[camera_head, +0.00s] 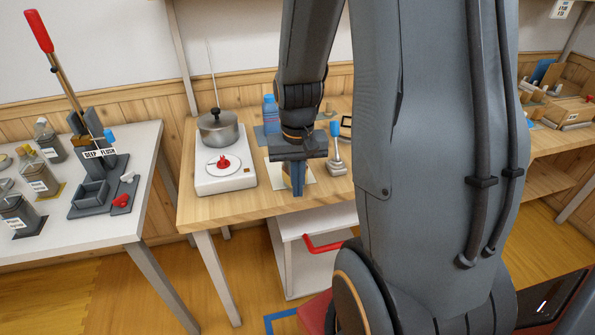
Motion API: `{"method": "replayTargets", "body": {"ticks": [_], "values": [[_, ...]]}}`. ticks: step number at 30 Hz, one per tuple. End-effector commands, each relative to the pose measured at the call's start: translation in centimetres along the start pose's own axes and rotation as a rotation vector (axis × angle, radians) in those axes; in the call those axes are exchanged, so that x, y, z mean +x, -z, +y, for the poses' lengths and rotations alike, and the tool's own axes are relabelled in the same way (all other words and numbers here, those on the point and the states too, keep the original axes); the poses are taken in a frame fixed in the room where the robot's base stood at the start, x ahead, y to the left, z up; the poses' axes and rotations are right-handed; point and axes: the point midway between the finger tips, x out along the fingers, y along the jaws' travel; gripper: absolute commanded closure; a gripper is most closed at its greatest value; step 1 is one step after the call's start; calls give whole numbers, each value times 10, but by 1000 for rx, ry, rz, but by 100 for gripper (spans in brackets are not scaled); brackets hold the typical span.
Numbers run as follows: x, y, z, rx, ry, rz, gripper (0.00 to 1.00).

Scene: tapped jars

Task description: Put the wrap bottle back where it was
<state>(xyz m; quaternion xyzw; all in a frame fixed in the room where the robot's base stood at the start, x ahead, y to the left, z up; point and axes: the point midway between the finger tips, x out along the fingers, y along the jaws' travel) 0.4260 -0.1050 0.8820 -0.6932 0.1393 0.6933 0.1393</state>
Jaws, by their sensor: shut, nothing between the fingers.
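A blue bottle (270,116) with a blue cap stands upright at the back of the wooden table, left of my arm. Its right side is partly hidden by my arm, and I cannot read any label on it, so I cannot tell if it is the wrap bottle. My gripper (298,182) points down over a pale square mat (274,178) near the table's front. Its fingers are shut and empty. The gripper hides part of the mat. It is in front of the blue bottle and apart from it.
A white hotplate (242,182) with a steel pot (218,128) and red knob is on the left. A blue-topped stand (336,150) is just right of my gripper. The wooden table's front left corner (196,212) is bare. A white table (100,236) holds several labelled jars.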

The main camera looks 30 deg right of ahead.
Motion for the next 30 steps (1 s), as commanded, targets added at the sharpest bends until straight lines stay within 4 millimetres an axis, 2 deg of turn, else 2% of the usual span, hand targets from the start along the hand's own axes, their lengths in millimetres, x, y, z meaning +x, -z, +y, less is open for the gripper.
{"method": "replayTargets", "body": {"ticks": [5, 9, 13, 26, 30], "values": [[29, -2, 0, 0, -1, -5, 100], [27, 21, 0, 0, 0, 1, 100], [27, 33, 0, 0, 0, 0, 100], [28, 39, 0, -1, 0, 0, 100], [28, 46, -8, -16, 0, 2, 100]]}}
